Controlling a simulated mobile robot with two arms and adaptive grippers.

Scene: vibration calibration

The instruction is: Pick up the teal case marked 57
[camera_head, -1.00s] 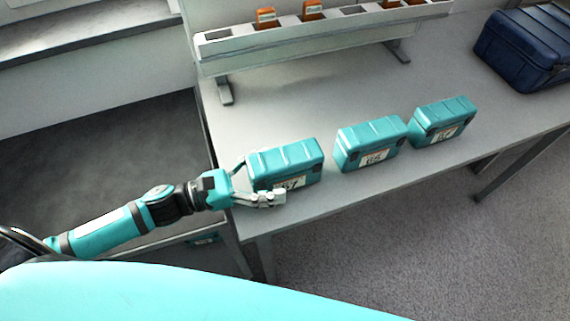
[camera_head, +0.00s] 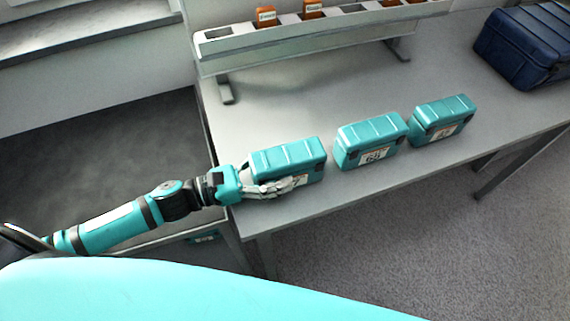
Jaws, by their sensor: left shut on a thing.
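The teal case marked 57 (camera_head: 290,157) stands on the grey table near its front left corner. Its label on the front face is now mostly covered by a finger. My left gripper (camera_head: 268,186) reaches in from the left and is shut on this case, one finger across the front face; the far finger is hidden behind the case. The case appears to rest on the tabletop; I cannot tell any gap below it. My right gripper is not in view.
Two more teal cases, a middle one (camera_head: 370,142) and a right one (camera_head: 441,120), stand in a row to the right on the table (camera_head: 320,95). A dark blue case (camera_head: 525,45) is at the far right. A grey rack (camera_head: 290,47) with orange items stands behind.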

